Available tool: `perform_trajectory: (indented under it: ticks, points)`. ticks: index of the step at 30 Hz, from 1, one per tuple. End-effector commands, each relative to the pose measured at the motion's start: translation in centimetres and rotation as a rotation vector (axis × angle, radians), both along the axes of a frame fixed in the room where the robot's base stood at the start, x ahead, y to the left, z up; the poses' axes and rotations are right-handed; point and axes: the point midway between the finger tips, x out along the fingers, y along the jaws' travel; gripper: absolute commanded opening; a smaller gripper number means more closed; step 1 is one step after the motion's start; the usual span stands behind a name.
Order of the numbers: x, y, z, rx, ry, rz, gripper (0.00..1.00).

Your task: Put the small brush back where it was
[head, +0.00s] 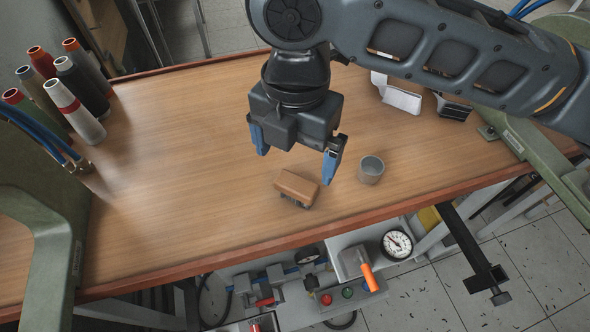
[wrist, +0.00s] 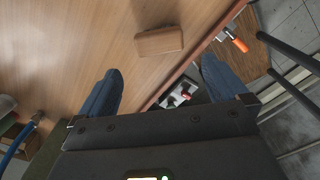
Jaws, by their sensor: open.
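The small brush (head: 297,187) has a brown wooden back and dark bristles under it. It lies bristles down on the wooden workbench (head: 190,190), near the front edge. In the wrist view the brush (wrist: 159,41) shows beyond the fingertips, roughly centred between them. My gripper (head: 296,153) is open and empty, with blue fingers spread wide. It hangs above the bench, just behind the brush in the head view, and does not touch it. In the wrist view my gripper (wrist: 160,67) has nothing between its fingers.
A small grey cup (head: 371,172) stands right of the brush. Several coloured tubes (head: 75,104) stand at the left. A pale bracket (head: 402,99) and a dark block (head: 452,107) lie at the back right. An orange-handled tool (head: 368,276) and a gauge (head: 396,243) are below the front edge.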

Motion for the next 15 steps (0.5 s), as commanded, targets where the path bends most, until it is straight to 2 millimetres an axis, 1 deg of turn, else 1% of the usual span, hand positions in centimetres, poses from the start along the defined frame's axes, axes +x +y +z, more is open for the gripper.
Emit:
perform_trajectory:
  ticks: [3,6,15]
  points:
    - [0.0,0.0,1.4,0.001,0.000,0.000,1.00]
    - [0.0,0.0,2.0,0.000,0.000,-0.001,1.00]
    - [0.0,0.1,2.3,0.003,0.002,-0.001,1.00]
